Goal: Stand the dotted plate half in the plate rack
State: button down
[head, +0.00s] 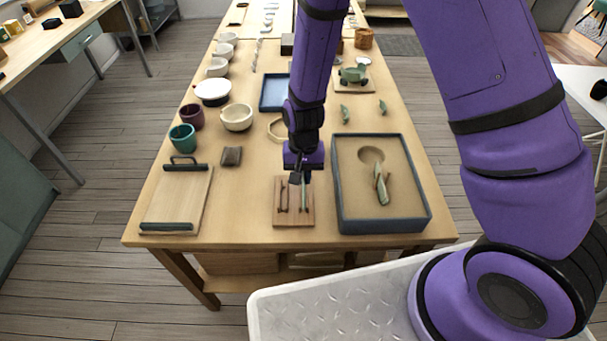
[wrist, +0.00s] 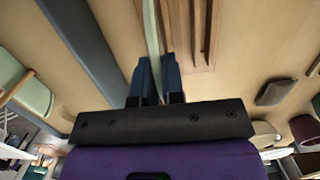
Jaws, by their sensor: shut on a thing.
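My gripper (head: 300,176) points down over the front middle of the table. It is shut on a thin pale green plate half (head: 304,192), held edge-on and upright. In the wrist view my gripper (wrist: 157,68) has its two dark fingers on either side of the plate half (wrist: 151,28). The wooden plate rack (head: 282,217) lies flat below, with upright dividers. The plate half is at the rack's right slot. I cannot tell whether its lower edge touches the rack. Its dots do not show edge-on.
A grey-walled sand tray (head: 424,200) holding a green piece stands close right of the rack. A wooden board with dark bars (head: 180,200) lies at left. A small dark block (head: 231,156), bowls (head: 237,117) and a blue tray (head: 274,92) stand behind. Bare tabletop lies left of the rack.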

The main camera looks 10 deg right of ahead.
jog(key=shift+f, duration=2)
dwell(3.5)
jog(key=c, duration=0.7)
grip_release()
jog(key=shift+o, duration=0.2)
jog(key=shift+r, duration=0.1)
jog(key=shift+r, duration=2.95)
